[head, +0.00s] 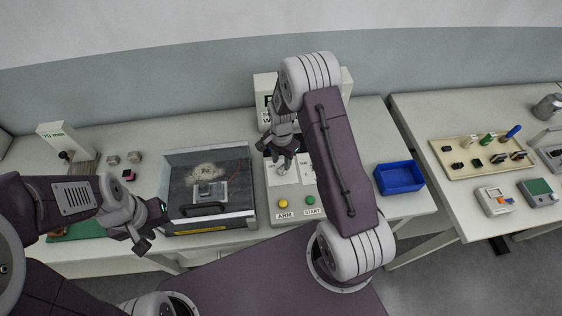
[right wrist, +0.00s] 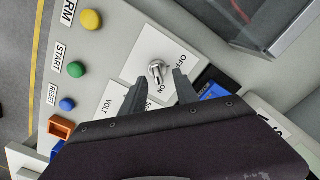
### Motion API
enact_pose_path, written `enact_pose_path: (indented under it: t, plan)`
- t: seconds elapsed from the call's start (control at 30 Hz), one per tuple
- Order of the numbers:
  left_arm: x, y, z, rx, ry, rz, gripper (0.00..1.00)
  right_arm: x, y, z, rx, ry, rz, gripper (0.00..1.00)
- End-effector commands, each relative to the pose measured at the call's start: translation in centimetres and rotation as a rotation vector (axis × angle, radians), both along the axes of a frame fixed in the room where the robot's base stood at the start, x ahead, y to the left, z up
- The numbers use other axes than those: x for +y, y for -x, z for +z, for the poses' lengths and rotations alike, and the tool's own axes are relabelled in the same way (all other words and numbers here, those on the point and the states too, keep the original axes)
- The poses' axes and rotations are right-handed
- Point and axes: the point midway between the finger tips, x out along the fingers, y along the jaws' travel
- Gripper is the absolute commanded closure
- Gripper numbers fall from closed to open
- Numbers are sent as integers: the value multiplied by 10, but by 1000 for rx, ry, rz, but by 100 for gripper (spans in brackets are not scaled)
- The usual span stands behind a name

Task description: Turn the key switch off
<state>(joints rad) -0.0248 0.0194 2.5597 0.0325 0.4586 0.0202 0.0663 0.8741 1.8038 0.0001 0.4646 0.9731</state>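The key switch (right wrist: 156,68) is a small silver knob on a white label plate on the grey control panel, in the right wrist view. The word OFF (right wrist: 182,60) is printed beside it; its exact turn is hard to read. In the head view my right gripper (head: 282,163) hangs over the panel and partly hides the switch area. My left gripper (head: 150,226) looks open and empty, in front of the clear-lidded box.
The panel has a yellow ARM button (right wrist: 91,19), a green START button (right wrist: 76,69) and a blue RESET button (right wrist: 67,104). The clear-lidded box (head: 245,217) stands left of the panel; a blue bin (head: 399,188) stands right. A tray (head: 455,172) lies on the right table.

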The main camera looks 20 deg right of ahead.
Motion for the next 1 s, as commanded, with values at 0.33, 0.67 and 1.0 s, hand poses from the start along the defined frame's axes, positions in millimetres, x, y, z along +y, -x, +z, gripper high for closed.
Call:
enact_pose_path:
  t: [0.33,0.67,1.0]
  plan:
    - [0,0,6,0,0,0,64,0,0,-23,-2,0,0,64]
    - [0,0,5,0,0,0,64,0,0,-23,-2,0,0,100]
    - [0,0,4,0,0,0,64,0,-1,-23,-2,-1,55,100]
